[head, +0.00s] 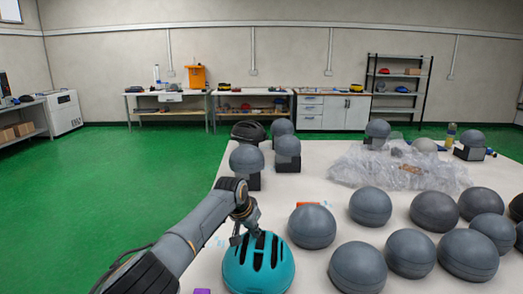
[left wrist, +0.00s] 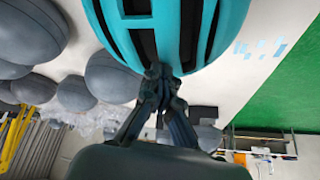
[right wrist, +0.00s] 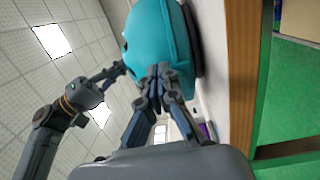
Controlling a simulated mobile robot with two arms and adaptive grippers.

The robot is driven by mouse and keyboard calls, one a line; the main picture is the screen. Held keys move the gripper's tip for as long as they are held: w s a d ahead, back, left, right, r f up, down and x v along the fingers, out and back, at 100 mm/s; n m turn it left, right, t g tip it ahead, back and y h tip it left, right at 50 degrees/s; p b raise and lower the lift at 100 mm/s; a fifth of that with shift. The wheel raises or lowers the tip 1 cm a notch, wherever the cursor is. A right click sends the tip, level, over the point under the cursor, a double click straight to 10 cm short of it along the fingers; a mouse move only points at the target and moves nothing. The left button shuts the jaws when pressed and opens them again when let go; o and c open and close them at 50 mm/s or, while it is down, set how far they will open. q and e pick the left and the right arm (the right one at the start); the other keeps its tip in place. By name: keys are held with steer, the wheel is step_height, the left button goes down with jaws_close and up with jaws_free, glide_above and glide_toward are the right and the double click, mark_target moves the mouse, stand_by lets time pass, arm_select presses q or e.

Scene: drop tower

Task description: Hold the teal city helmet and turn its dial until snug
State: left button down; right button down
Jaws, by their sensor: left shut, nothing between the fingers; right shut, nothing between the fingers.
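The teal helmet (head: 258,267) with dark vent slots rests on the white table at its near left part. My left gripper (head: 243,234) is at the helmet's far left side. In the left wrist view its fingertips (left wrist: 160,73) are shut together at the vented shell; contact is hard to tell. The helmet fills the top of that view (left wrist: 228,22). In the right wrist view my right gripper (right wrist: 160,76) is shut, its tips at the helmet's lower edge (right wrist: 172,40). The right gripper does not show in the head view. The dial cannot be made out.
Several grey domes (head: 372,206) crowd the table's right side. Grey headforms on stands (head: 287,148) and a black helmet (head: 248,132) stand at the far left. Crumpled clear plastic (head: 398,170) lies behind the domes.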

steer(key=shift+a+f, duration=0.25)
steer(key=shift+a, duration=0.3)
stand_by(0.4)
steer(key=shift+w+f, duration=0.1)
steer(key=shift+f, duration=0.8)
stand_by(0.4)
steer(key=shift+d, duration=0.25)
steer(key=shift+d+f, duration=0.1)
steer(key=shift+d, duration=0.1)
steer(key=s, duration=0.6)
steer(key=shift+a, duration=0.3)
steer(key=shift+f, duration=0.1)
steer(key=shift+w+d+r+n+y, duration=0.1)
steer(key=shift+w+r+n+y, duration=0.45)
steer(key=shift+w, duration=0.4)
steer(key=shift+w+d+r+n+y, duration=0.1)
steer(key=shift+w+r+n+y, duration=0.2)
steer(key=shift+w+y, duration=0.55)
steer(key=shift+w+d+r+n+y, duration=0.1)
steer(key=shift+w+r+n+y, duration=0.3)
steer(key=shift+w, duration=0.7)
